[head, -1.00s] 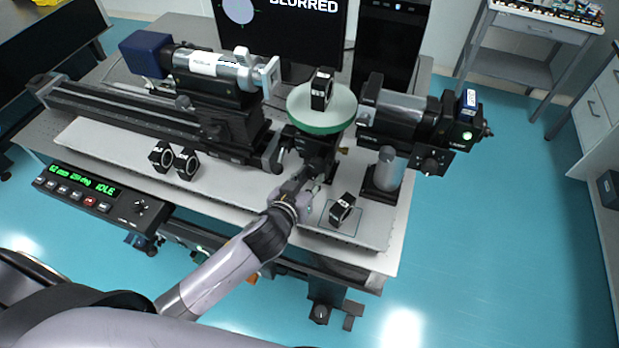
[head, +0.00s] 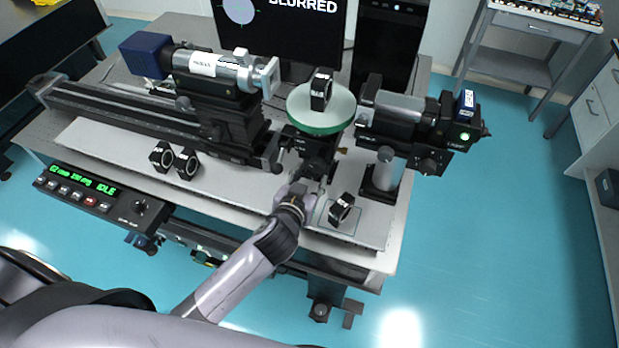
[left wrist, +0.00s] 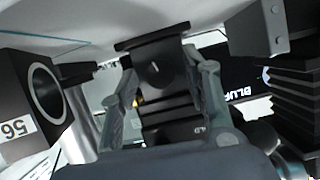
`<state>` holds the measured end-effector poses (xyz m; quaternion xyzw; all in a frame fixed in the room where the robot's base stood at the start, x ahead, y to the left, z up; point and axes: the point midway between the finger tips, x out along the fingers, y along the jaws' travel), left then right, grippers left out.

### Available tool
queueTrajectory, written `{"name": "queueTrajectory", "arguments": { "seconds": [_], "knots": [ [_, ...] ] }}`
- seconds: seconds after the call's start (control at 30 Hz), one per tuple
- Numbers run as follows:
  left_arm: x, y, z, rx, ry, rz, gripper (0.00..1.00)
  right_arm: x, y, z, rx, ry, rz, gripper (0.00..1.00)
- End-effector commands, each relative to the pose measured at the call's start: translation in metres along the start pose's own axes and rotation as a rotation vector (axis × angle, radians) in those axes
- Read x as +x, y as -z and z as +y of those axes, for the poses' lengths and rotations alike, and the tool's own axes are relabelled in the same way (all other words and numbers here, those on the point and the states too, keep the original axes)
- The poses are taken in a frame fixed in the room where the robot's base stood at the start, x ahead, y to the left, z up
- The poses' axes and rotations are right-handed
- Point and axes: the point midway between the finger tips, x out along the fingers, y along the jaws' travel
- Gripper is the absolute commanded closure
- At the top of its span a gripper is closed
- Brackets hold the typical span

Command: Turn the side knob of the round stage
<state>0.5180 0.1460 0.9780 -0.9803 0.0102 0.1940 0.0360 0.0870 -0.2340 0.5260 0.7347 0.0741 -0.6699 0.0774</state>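The round stage (head: 321,121) has a green disc top on a dark post, with a small black block standing on the disc. My left gripper (head: 312,178) is in front of the stage's lower body, partly hidden by my wrist. In the left wrist view, the dark stage body (left wrist: 165,110) stands between the two grey fingers. My right gripper is not in view.
A black numbered block (head: 341,208) lies right of my left gripper, inside an outlined square. Two more (head: 174,161) stand left on the table's pale top (head: 235,196). A laser-like unit (head: 405,122) stands right of the stage, a rail (head: 120,110) left. The monitor (head: 290,35) reads BLURRED.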

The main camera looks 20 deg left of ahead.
Motion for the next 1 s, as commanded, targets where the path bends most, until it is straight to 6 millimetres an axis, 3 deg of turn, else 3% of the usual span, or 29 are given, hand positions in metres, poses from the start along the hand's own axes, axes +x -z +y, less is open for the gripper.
{"name": "queueTrajectory", "arguments": {
  "seconds": [0.27,0.43,0.8,1.0],
  "knots": [
    [0.000,0.000,0.000,0.000,0.000,-0.001,0.54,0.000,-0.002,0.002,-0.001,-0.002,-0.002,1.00],
    [-0.012,-0.001,0.000,-0.002,-0.001,-0.002,0.54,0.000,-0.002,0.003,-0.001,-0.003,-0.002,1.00],
    [-0.086,-0.002,0.000,-0.003,-0.001,-0.003,0.54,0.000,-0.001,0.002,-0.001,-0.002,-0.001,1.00],
    [-0.112,-0.001,0.000,-0.002,-0.001,-0.002,0.54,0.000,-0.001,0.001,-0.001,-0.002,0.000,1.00]
  ]
}}
